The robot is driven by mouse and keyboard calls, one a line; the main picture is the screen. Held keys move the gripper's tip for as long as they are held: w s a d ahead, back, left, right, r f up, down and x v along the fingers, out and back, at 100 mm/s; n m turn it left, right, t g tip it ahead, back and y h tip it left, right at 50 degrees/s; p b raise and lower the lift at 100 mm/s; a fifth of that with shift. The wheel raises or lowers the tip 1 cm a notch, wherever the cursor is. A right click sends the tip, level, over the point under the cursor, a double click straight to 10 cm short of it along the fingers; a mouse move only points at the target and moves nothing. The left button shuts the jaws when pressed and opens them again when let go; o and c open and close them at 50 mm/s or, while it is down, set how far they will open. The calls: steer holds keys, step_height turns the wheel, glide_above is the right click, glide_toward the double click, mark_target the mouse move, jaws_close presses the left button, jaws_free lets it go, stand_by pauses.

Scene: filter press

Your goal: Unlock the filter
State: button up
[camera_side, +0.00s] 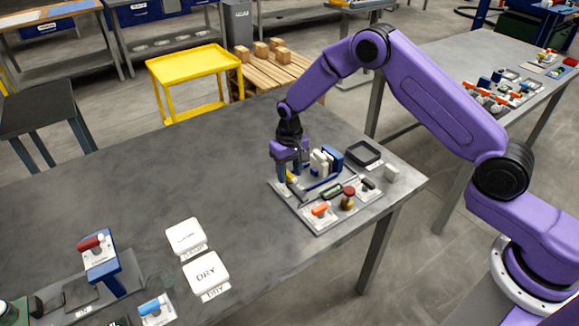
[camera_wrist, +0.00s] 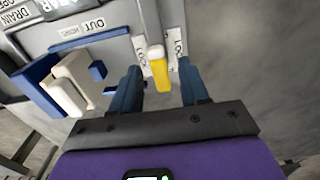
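The filter press sits on a grey base plate (camera_side: 308,217) on the table in the side view. Its white plates (camera_side: 320,161) stand by a blue frame; the white plates (camera_wrist: 72,84) also show at the left in the wrist view. A yellow lock lever (camera_wrist: 158,69) points toward the wrist camera between two white labels; the left one seems to read LOCK, the right one is hard to read. My gripper (camera_side: 291,172) points down at the press's left end. Its fingers are open, one on each side of the yellow lever, with visible gaps.
White DRY pad (camera_side: 206,272) and another white pad (camera_side: 185,236) lie farther left. The middle of the table is clear.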

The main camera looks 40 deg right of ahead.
mark_target(289, 174)
step_height(289, 174, up, 17)
steer(key=shift+r, duration=0.2)
stand_by(0.4)
stand_by(0.3)
steer(key=s+a+r+n, duration=0.1)
steer(key=s+r+n, duration=0.2)
steer(key=s, duration=0.6)
steer(key=s+a+r+n, duration=0.1)
steer(key=s+r+n, duration=0.15)
steer(key=s, duration=0.75)
steer(key=s+d+n, duration=0.3)
steer(key=s+d, duration=0.2)
steer(key=s, duration=0.5)
steer(key=s+d+f+n, duration=0.1)
steer(key=s+d+n, duration=0.3)
steer(key=s, duration=0.7)
steer(key=shift+d+f, duration=0.3)
steer(key=shift+d, duration=0.25)
